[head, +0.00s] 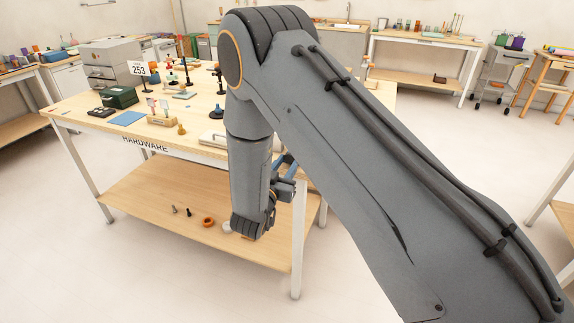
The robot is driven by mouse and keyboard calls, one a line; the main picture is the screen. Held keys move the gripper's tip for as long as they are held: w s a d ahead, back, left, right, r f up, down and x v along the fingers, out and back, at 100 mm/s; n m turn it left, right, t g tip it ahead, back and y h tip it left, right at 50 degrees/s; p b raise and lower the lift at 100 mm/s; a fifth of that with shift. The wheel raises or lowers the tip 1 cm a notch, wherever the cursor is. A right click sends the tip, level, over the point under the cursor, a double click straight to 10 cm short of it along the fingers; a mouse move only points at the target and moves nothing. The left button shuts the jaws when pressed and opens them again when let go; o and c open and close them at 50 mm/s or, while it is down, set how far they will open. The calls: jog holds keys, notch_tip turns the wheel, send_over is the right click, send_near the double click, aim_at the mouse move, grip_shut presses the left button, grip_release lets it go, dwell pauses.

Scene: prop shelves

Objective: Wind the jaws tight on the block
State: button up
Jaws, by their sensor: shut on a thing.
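A blue tool (286,163), which looks like the vise, shows only in part at the front edge of the HARDWARE table, behind my arm. Its jaws and the block are hidden behind my arm. My gripper (286,187) is at the lower end of my arm, just below and in front of the blue part at the table edge. It is shut on what seems to be the vise's handle; its fingertips and the handle itself are hard to make out.
The HARDWARE table (75,117) holds a green box (120,97), a blue mat (127,118), a sign marked 253 (138,69) and several small props. Its lower shelf (150,195) carries an orange ring (208,222) and small parts. The floor at left front is clear.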

jog(key=m+b, duration=0.2)
jog(key=m, duration=0.4)
jog(key=shift+b, duration=0.4)
jog(key=shift+m, duration=0.3)
jog(key=o, duration=1)
